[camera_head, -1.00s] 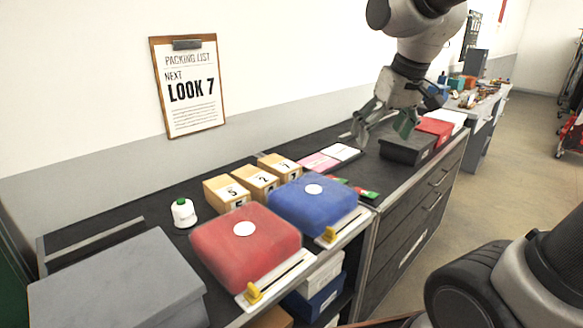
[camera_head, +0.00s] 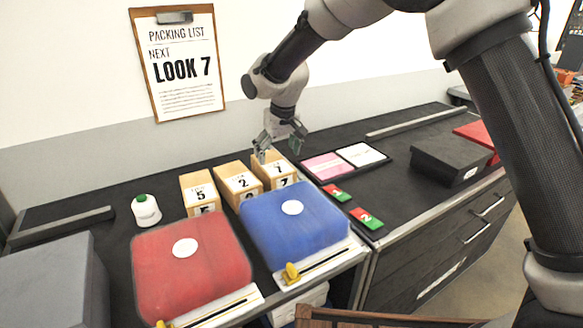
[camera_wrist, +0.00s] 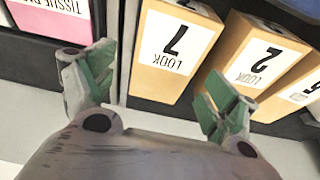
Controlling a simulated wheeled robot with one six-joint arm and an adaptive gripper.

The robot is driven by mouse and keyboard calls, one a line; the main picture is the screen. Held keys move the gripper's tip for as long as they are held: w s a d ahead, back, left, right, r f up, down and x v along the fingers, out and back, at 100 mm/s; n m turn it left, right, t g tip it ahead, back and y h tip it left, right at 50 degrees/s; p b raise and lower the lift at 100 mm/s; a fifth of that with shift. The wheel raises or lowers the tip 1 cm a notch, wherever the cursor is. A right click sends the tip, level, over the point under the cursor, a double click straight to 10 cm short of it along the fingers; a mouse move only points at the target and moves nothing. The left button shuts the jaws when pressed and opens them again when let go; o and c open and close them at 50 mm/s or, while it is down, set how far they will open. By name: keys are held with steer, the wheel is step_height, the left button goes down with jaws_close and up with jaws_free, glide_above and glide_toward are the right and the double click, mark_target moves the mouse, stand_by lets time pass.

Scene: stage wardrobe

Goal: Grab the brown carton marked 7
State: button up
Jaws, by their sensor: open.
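The brown carton marked 7 (camera_head: 272,171) stands at the right end of a row of cartons on the dark counter, behind the blue box. In the wrist view the carton marked 7 (camera_wrist: 172,50) shows its white "LOOK 7" label, upside down, ahead of my gripper. My gripper (camera_head: 279,146) is above and just behind this carton in the head view. In the wrist view my open gripper (camera_wrist: 157,90) has its green-padded fingers apart, one to each side of the carton's label in the picture. Nothing is held between them.
Cartons marked 2 (camera_head: 238,183) and 5 (camera_head: 200,193) stand close to its left. A blue box (camera_head: 310,235) and a red box (camera_head: 200,275) lie in front. A tray of pink and white packs (camera_head: 378,168) is to the right.

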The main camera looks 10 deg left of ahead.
steer(key=x, duration=0.6)
steer(key=a+x, duration=0.1)
steer(key=x, duration=0.2)
steer(key=c, duration=0.9)
